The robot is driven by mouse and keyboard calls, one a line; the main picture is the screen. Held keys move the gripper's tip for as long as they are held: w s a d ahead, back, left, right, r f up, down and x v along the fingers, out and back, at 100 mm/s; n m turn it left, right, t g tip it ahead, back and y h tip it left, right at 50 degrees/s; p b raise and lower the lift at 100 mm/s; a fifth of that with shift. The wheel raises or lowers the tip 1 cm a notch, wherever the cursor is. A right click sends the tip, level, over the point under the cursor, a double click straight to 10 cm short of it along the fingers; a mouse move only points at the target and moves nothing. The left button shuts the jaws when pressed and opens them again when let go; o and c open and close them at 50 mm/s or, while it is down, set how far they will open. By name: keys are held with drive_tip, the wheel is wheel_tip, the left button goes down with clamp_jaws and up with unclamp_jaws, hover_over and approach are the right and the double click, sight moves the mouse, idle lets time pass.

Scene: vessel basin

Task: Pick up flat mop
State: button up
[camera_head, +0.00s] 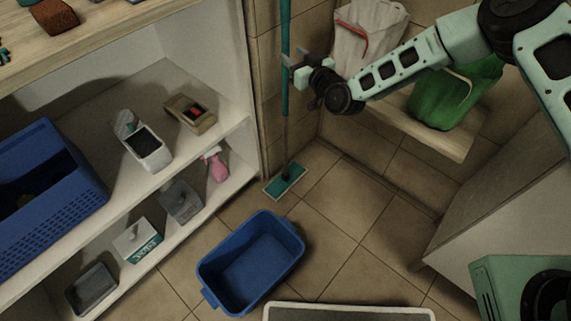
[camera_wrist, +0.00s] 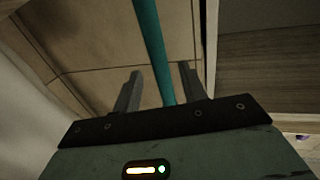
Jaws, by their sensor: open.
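The flat mop (camera_head: 286,180) stands upright in the corner by the shelf, its teal rectangular head on the tiled floor and its long teal handle running up past the top of the head view. My gripper (camera_head: 292,65) is at the handle, high above the mop head. In the wrist view the teal handle (camera_wrist: 157,55) passes between the two fingers of my gripper (camera_wrist: 160,85), which are open with a gap on each side of it. The handle's lower part is hidden in the wrist view by the gripper body.
A white shelf (camera_head: 190,65) with several boxes, a pink spray bottle (camera_head: 215,165) and a blue crate (camera_head: 45,185) stands left. A blue basin (camera_head: 250,262) sits on the floor. A wooden ledge (camera_head: 440,140) with a green bag (camera_head: 450,95) and a white bag (camera_head: 365,40) is right.

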sight(288, 35)
drive_tip(key=x, duration=0.3)
drive_tip(key=r+x, duration=0.1)
drive_tip(key=x, duration=0.1)
clamp_jaws()
drive_tip(key=shift+r, duration=0.1)
drive_tip(key=shift+r, duration=1.75)
drive_tip(key=v, duration=1.8)
drive_tip(key=shift+p, duration=0.35)
drive_tip(key=shift+d, duration=0.15)
